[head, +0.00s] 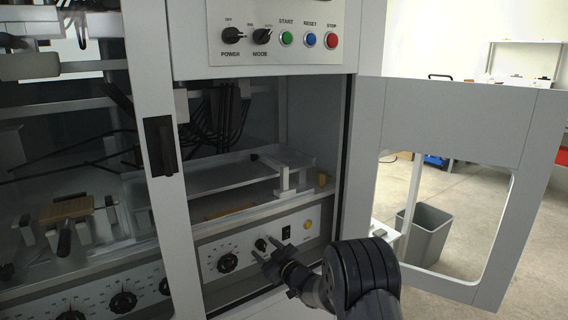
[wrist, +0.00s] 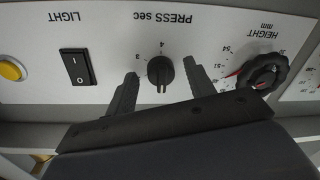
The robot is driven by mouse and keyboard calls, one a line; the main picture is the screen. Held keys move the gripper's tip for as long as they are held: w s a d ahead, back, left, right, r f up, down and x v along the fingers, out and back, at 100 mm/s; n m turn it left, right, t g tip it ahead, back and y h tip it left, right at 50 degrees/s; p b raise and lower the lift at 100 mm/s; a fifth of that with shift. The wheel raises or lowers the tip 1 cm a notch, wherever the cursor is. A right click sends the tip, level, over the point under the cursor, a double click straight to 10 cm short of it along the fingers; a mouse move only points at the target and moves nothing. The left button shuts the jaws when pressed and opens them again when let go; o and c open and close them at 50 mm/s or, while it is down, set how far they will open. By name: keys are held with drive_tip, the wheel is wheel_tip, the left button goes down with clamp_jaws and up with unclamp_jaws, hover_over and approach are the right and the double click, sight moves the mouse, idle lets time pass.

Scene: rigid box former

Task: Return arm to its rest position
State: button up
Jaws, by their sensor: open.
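My gripper (head: 265,250) is open in the head view, in front of the lower control panel inside the machine's open doorway. In the wrist view my gripper (wrist: 162,82) has its two fingers spread on either side of the small black PRESS sec knob (wrist: 161,75). Nothing shows between the fingers except that knob, and I cannot tell whether they touch it. The knob's pointer stands near 4, in the wrist view, which is upside down.
The panel (wrist: 30,60) also bears a black LIGHT switch (wrist: 78,67), a yellow button (wrist: 11,71) and a HEIGHT dial (wrist: 262,72). An open door (head: 455,110) stands at the right. A metal tray (head: 215,178) lies above the panel. A grey bin (head: 427,232) stands beyond the door.

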drive_tip(key=v, duration=0.9)
drive_tip(key=shift+s+d+r, duration=0.1)
drive_tip(key=shift+d, duration=0.05)
